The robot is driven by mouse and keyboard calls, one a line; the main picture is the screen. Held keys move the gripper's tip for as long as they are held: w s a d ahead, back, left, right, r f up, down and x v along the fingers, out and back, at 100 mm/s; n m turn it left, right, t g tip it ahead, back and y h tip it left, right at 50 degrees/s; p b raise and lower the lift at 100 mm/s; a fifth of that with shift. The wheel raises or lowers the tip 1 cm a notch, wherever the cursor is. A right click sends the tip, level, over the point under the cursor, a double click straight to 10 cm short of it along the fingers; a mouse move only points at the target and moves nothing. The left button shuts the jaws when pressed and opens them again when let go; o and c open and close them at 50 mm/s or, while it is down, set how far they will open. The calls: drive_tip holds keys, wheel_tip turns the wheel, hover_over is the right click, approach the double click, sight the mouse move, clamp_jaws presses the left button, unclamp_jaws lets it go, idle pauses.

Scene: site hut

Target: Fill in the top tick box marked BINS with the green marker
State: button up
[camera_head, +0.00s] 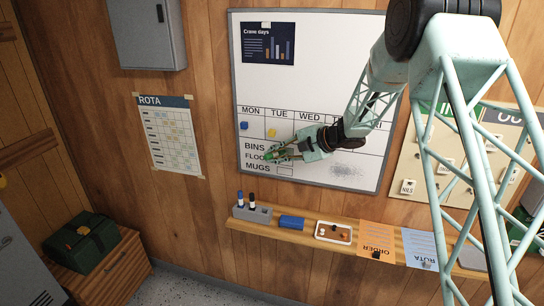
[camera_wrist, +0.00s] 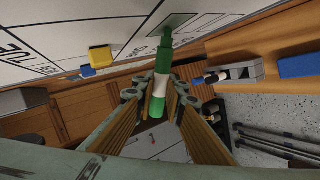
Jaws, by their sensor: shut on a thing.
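My gripper (camera_head: 280,152) is shut on the green marker (camera_head: 268,156) in front of the whiteboard (camera_head: 350,50). In the wrist view, the marker (camera_wrist: 164,62) stands between my gripper's fingers (camera_wrist: 158,105), its tip end at the board, seemingly touching. A green patch (camera_wrist: 180,20) shows on the board at the tip, within a drawn box outline. The BINS label (camera_head: 254,147) is the top row, above FLOORS, partly hidden, and MUGS (camera_head: 257,168). The MUGS tick box (camera_head: 285,170) shows; my gripper hides the boxes above it in the head view.
A blue magnet (camera_head: 243,125) and a yellow magnet (camera_head: 271,133) sit on the board. A grey smudge (camera_head: 350,170) is at its lower right. The shelf (camera_head: 285,232) below holds a marker holder (camera_head: 252,212), a blue eraser (camera_head: 291,222) and a tray (camera_head: 333,232).

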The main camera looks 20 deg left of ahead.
drive_tip(key=shift+d, duration=0.15)
drive_tip(key=shift+d, duration=0.35)
drive_tip(key=shift+d, duration=0.1)
idle(0.6)
drive_tip(key=shift+d, duration=0.5)
drive_tip(key=shift+a+p, duration=0.25)
drive_tip(key=shift+p, duration=0.15)
idle(1.4)
drive_tip(key=shift+a, duration=0.35)
drive_tip(key=shift+a, duration=0.6)
idle(0.6)
drive_tip(key=shift+a, duration=0.4)
